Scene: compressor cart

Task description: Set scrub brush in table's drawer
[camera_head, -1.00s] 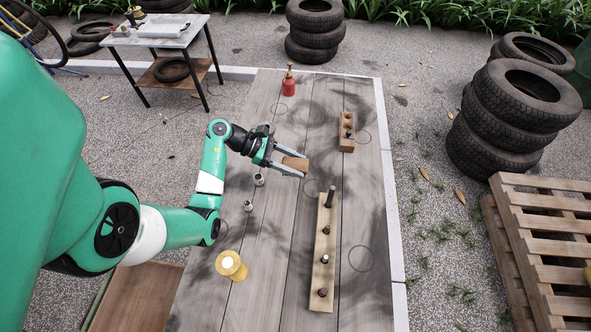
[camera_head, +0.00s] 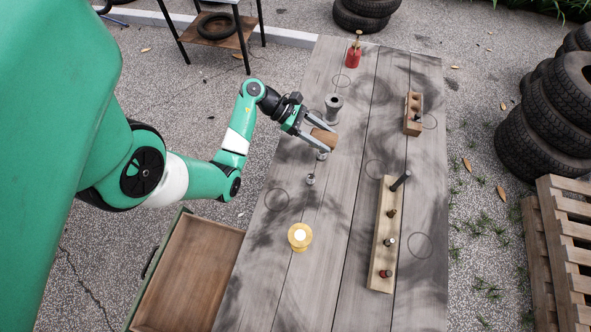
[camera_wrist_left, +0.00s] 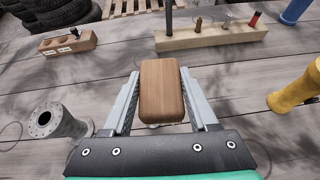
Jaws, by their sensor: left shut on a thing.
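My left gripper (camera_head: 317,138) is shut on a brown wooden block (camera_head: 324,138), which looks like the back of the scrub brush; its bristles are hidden. In the left wrist view the block (camera_wrist_left: 161,90) sits between the two grey fingers, above the table. The table's drawer (camera_head: 192,272) is pulled out at the table's left side, in the lower left of the head view. Its visible floor is bare wood. The gripper is above the table (camera_head: 335,230), up and to the right of the drawer. My right gripper is not in view.
A yellow spool-like piece (camera_head: 299,237) stands near the drawer. A grey flanged piece (camera_head: 333,108) and small metal parts (camera_head: 310,179) are close to the gripper. A long wooden rack with pegs (camera_head: 385,235), a small block with holes (camera_head: 413,113) and a red bottle (camera_head: 353,52) stand farther off.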

